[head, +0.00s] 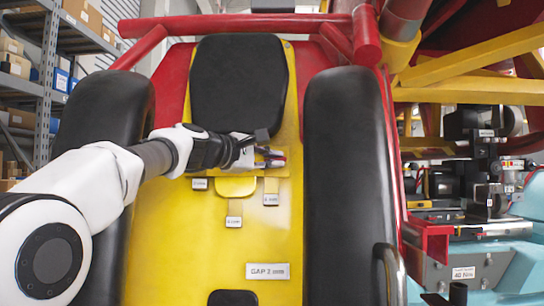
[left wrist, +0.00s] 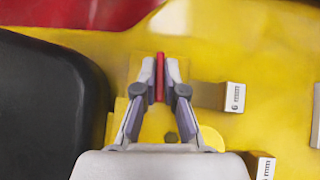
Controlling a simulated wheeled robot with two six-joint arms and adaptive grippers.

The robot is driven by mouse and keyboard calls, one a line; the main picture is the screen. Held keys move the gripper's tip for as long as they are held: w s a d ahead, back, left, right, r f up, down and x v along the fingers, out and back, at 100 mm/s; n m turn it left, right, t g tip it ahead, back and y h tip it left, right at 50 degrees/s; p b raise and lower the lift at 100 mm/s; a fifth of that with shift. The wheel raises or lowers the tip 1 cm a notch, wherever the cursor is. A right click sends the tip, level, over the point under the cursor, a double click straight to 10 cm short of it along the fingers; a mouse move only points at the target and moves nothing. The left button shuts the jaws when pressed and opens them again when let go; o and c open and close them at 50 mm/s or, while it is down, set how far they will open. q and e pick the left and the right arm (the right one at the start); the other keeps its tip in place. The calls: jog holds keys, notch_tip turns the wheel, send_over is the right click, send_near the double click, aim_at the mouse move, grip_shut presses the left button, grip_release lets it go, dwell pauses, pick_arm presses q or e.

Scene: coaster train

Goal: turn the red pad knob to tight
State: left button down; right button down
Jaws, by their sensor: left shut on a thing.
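The red pad knob shows in the left wrist view as a narrow red bar (left wrist: 160,77), upright in the picture, over a yellow plate. My left gripper (left wrist: 160,80) is shut on it, one fingertip on each side. In the head view my left gripper (head: 276,158) reaches in from the left to the yellow seat panel, just below the black headrest pad. The knob is mostly hidden by the fingers there. I cannot read the knob's tightness from these frames. My right gripper is not in view.
Yellow tabs with white millimetre labels sit close by, including a 6 mm tab (left wrist: 232,97). A "GAP 2 mm" plate (head: 268,271) is lower on the panel. Black bolsters (head: 345,180) flank it. Machinery with a "40 N·m" label (head: 464,273) stands right; shelves (head: 45,80) stand left.

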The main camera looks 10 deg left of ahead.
pick_arm(q)
jog(key=shift+a+r+m+g, duration=0.1)
jog(key=shift+r+m+g, duration=0.15)
jog(key=shift+m, duration=0.25)
jog(key=shift+f, duration=0.1)
jog(key=c, duration=1.3)
grip_release()
jog(key=shift+o, duration=0.2)
jog(key=shift+w+f, duration=0.15)
jog(key=shift+w, duration=0.1)
